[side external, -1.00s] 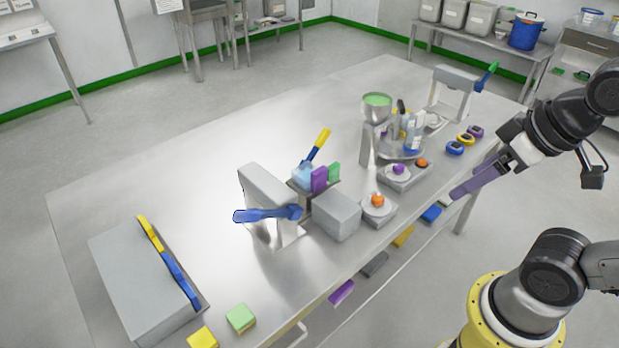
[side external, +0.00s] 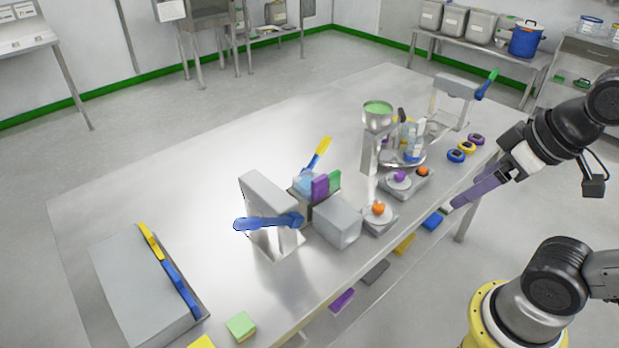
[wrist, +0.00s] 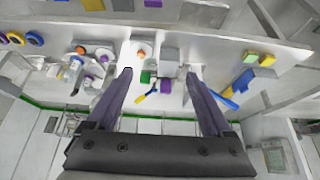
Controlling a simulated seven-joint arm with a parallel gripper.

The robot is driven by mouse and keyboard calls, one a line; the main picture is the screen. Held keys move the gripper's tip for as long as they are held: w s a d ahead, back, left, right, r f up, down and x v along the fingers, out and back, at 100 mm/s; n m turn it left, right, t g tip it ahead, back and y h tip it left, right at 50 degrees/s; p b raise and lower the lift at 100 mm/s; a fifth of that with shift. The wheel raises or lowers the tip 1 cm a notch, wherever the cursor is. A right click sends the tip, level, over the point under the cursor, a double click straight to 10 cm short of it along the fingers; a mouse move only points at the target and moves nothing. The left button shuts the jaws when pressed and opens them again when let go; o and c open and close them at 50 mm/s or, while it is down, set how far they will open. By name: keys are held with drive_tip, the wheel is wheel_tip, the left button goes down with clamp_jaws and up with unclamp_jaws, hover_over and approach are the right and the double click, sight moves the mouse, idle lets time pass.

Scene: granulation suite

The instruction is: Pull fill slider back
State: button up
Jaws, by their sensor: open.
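No part is clearly marked as the fill slider, and I cannot tell which one it is. A grey box (side external: 135,285) on the left of the table carries a yellow-and-blue bar (side external: 172,268) along its top edge. A grey upright stand (side external: 262,197) mid-table has a blue lever (side external: 268,222) across its front. Beside it, a small holder with light blue, purple (side external: 319,188) and green blocks has a yellow handle (side external: 320,152) behind it. My gripper (side external: 457,204) is open and empty, beyond the table's right front edge. In the wrist view its purple fingers (wrist: 158,73) stand apart.
A grey block (side external: 337,222) and knobbed pedestals (side external: 379,216) line the table's front. A funnel of green material (side external: 378,112) and bottles stand further back. Several coloured pieces lie below the front edge, including a blue one (side external: 432,221). The table's left middle is clear.

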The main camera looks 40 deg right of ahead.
drive_tip(key=w+r, duration=0.5)
drive_tip(key=r, duration=0.2)
drive_tip(key=g, duration=0.6)
hover_over(320, 177)
wheel_tip(320, 177, down, 10)
wheel_tip(320, 177, down, 14)
drive_tip(key=shift+f, duration=0.1)
drive_tip(key=shift+c, duration=0.3)
clamp_jaws()
